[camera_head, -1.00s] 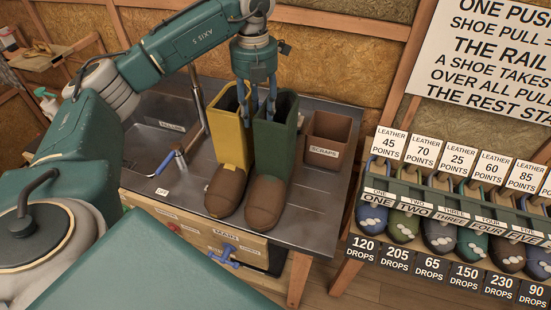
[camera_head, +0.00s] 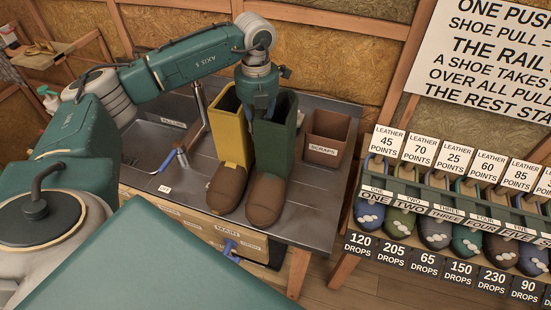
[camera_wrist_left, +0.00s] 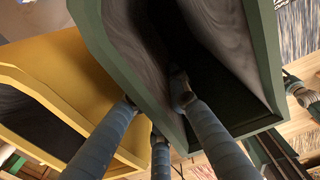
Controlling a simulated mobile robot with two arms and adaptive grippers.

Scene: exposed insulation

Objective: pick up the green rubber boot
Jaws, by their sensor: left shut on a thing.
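The green rubber boot (camera_head: 275,150), with a brown foot, stands upright on the metal bench. It also shows close up in the left wrist view (camera_wrist_left: 258,55). My left gripper (camera_head: 259,118) is at the top of its shaft, shut on the shaft wall on the side facing the yellow boot. In the left wrist view, my left gripper (camera_wrist_left: 158,108) has one finger inside the boot opening and two outside, between the boots. The yellow boot (camera_head: 232,135) stands close beside it on the left, and its rim fills the left of the wrist view (camera_wrist_left: 60,70). My right gripper is not in view.
A brown scraps bin (camera_head: 326,137) stands just right of the green boot. A tap (camera_head: 199,112) and a blue-handled tool (camera_head: 167,160) are to the left on the metal bench (camera_head: 318,210). A rack of shoes (camera_head: 440,205) stands at the right.

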